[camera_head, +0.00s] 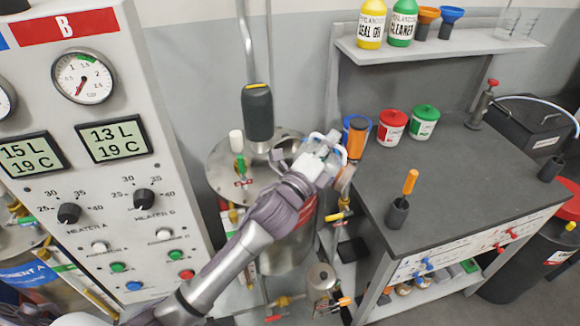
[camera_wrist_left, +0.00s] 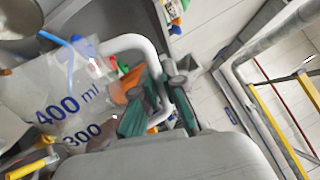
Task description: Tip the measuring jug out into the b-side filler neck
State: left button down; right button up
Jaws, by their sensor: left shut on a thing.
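My left gripper (camera_head: 328,162) is shut on the measuring jug (camera_head: 312,148). In the left wrist view the jug (camera_wrist_left: 65,112) is clear plastic with blue 400 ml and 300 marks, and its white handle (camera_wrist_left: 150,48) is at my dark green fingers (camera_wrist_left: 160,105). I hold the jug above the right part of the metal tank lid (camera_head: 222,160). A small grey fitting (camera_head: 277,156) on that lid, just left of the jug, may be the b-side filler neck; the arm and jug hide part of this area. I cannot tell the jug's tilt or its contents. My right gripper is out of view.
The grey workbench (camera_head: 450,185) stands right of the tank, with red (camera_head: 391,127) and green (camera_head: 424,122) tubs and an orange-handled tool in a holder (camera_head: 397,211). The control panel (camera_head: 100,185) is left.

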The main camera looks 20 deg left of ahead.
pick_arm(q)
jog(key=shift+w+a+r+n, duration=0.15)
jog(key=shift+a+r+n, duration=0.1)
jog(key=shift+a+n, duration=0.25)
dwell(1.0)
jog(key=shift+a+r+p, duration=0.2)
jog(key=shift+r+p, duration=0.2)
jog(key=shift+p, duration=0.15)
jog(key=shift+a+r, duration=0.1)
jog(key=shift+r, duration=0.2)
jog(key=shift+w+a+r+n+y+p, duration=0.1)
jog(key=shift+a+r+n+y+p, duration=0.25)
jog(key=shift+r+p, duration=0.3)
jog(key=shift+w+a+r+n+y+p, duration=0.1)
jog(key=shift+a+r+n+p, duration=0.05)
jog(key=shift+r+n+p, duration=0.45)
jog(key=shift+a+r, duration=0.1)
jog(key=shift+a+r+p, duration=0.1)
jog(key=shift+p, duration=0.25)
jog(key=shift+w+a+r+n+p, duration=0.15)
jog(key=shift+a+r+n+p, duration=0.2)
jog(key=shift+r+n+p, duration=0.15)
